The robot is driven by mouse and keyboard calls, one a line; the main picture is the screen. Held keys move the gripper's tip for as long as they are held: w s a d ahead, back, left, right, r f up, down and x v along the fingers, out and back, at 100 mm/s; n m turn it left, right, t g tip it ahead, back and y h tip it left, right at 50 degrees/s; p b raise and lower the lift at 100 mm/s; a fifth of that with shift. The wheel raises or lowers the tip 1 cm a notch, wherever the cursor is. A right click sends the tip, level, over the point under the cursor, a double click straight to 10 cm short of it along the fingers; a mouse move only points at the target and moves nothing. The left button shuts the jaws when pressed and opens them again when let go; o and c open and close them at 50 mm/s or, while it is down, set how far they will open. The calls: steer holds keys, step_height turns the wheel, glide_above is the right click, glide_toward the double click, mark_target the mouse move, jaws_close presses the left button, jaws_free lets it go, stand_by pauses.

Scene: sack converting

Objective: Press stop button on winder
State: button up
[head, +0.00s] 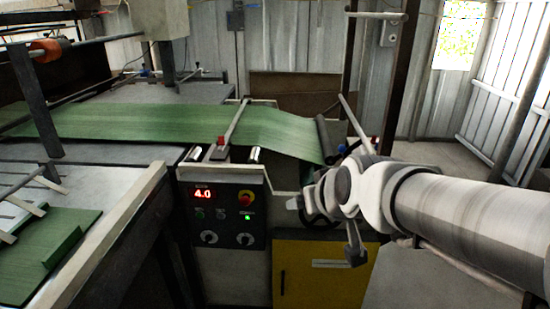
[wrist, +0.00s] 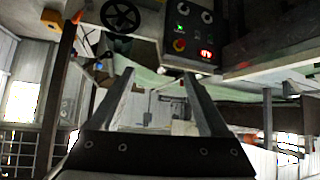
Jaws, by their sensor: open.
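The winder's dark control panel (head: 222,214) faces me below the green web, with a red lit "4.0" display (head: 203,194). Two pale knobs are along the bottom. In the wrist view the panel (wrist: 193,35) appears upside down at the top, with the red button (wrist: 179,45) near its left edge. My gripper (wrist: 157,85) is open and empty, apart from the panel. In the head view it is to the panel's right, its fingers hard to make out.
A yellow cabinet (head: 318,272) stands right of the panel. A dark handwheel (wrist: 121,16) is beside the panel, partly behind my arm in the head view. The green web (head: 180,125) runs above over rollers.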

steer(key=w+a+f+n+t+y+b, duration=0.15)
steer(key=w+a+f+t+b, duration=0.5)
steer(key=w+a+f, duration=0.65)
steer(key=m+t+h+b, duration=0.2)
steer(key=h+b, duration=0.2)
steer(key=b, duration=0.5)
glide_toward(245, 203)
steer(key=w+b, duration=0.2)
steer(key=w, duration=0.7)
steer(key=shift+w+b, duration=0.15)
steer(key=shift+b, duration=0.2)
jaws_close()
